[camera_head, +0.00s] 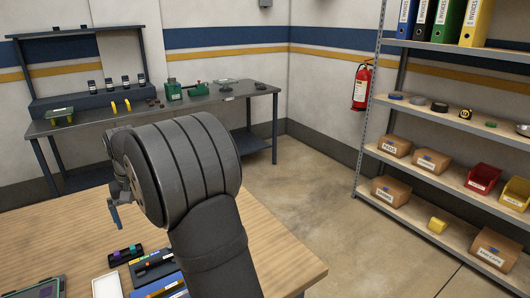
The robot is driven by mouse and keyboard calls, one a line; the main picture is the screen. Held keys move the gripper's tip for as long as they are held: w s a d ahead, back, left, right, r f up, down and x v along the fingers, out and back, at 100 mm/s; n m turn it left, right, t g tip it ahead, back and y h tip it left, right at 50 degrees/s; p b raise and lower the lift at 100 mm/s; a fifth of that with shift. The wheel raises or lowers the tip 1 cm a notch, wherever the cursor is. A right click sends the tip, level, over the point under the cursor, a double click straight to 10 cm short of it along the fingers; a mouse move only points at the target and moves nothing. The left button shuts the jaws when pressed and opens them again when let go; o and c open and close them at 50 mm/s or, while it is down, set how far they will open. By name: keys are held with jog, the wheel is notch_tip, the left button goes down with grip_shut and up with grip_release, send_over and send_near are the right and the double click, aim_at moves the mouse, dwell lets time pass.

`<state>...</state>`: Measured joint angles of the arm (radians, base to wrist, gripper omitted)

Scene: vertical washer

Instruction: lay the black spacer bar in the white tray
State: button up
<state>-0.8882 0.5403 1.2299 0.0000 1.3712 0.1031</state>
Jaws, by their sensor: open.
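My gripper (115,214) is partly in view at the left, above the wooden table; my own wrist hides much of it. Its jaws are open and I see nothing held in them. The white tray (107,287) lies near the bottom edge of the picture, below the gripper in the view, and is cut off by that edge. I cannot pick out the black spacer bar for sure; small dark parts lie among the holders right of the tray, and my arm hides some of the table there.
A dark holder with purple and green pieces (125,254) and a blue-edged holder (154,266) sit close beside the tray. A dark green-edged panel (42,289) lies at the lower left. The wooden table (50,235) is bare behind them. A workbench and shelves stand farther off.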

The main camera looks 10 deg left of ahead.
aim_at(154, 262)
jog(key=c, duration=1.4)
jog(key=f+m, duration=0.5)
jog(key=m, duration=0.1)
jog(key=f+m, duration=1.2)
jog(key=shift+s+a+f, duration=0.25)
grip_shut()
jog(key=shift+r, duration=2.5)
